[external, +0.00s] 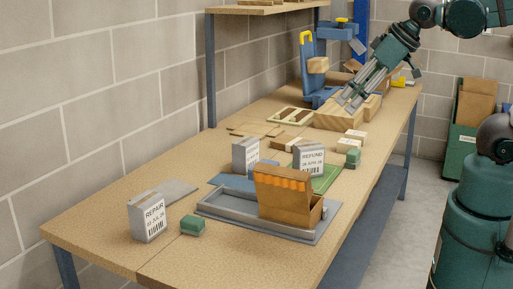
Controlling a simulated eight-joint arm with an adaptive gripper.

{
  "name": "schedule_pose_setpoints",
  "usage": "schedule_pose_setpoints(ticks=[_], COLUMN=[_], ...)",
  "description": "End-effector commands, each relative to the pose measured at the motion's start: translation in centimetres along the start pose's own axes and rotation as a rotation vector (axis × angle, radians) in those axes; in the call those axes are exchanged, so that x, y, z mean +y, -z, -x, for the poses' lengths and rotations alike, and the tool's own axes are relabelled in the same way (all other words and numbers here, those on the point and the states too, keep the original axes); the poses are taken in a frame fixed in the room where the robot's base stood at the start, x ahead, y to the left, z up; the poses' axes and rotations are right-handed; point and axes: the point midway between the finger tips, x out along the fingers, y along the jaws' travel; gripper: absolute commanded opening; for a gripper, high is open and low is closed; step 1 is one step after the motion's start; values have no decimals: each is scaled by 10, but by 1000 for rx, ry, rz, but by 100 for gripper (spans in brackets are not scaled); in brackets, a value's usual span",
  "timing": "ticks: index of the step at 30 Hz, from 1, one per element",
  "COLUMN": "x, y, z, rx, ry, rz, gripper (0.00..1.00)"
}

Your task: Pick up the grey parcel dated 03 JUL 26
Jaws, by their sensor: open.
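Three grey parcels stand upright on the workbench. The front-left parcel (148,218) reads REPAIR, with a date that seems to include JUL but whose day I cannot read surely. Another parcel (309,158) reads REFUND, with a date line that looks like APR. A third parcel (244,155) stands left of it, its label too small to read. I cannot tell which is dated 03 JUL 26. My gripper (348,101) is open, pointing down over the wooden blocks at the far end of the bench, well away from all three parcels.
An open cardboard box (287,200) stands in a grey tray (222,209) at the bench's front. Small green blocks (192,225) and cream boxes (347,145) lie around. A blue stand (317,80) is at the back near wooden blocks (335,118). The front-left bench corner is clear.

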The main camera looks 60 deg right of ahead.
Motion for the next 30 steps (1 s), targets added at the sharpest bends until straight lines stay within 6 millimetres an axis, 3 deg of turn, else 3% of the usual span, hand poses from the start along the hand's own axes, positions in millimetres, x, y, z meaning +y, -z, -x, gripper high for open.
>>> schedule_pose_setpoints(ticks=[23, 30], x=[0, -4], y=[1, 14], z=[0, -1], rx=[-1, -14], ry=[0, 6], rz=[2, 34], gripper=[52, 52])
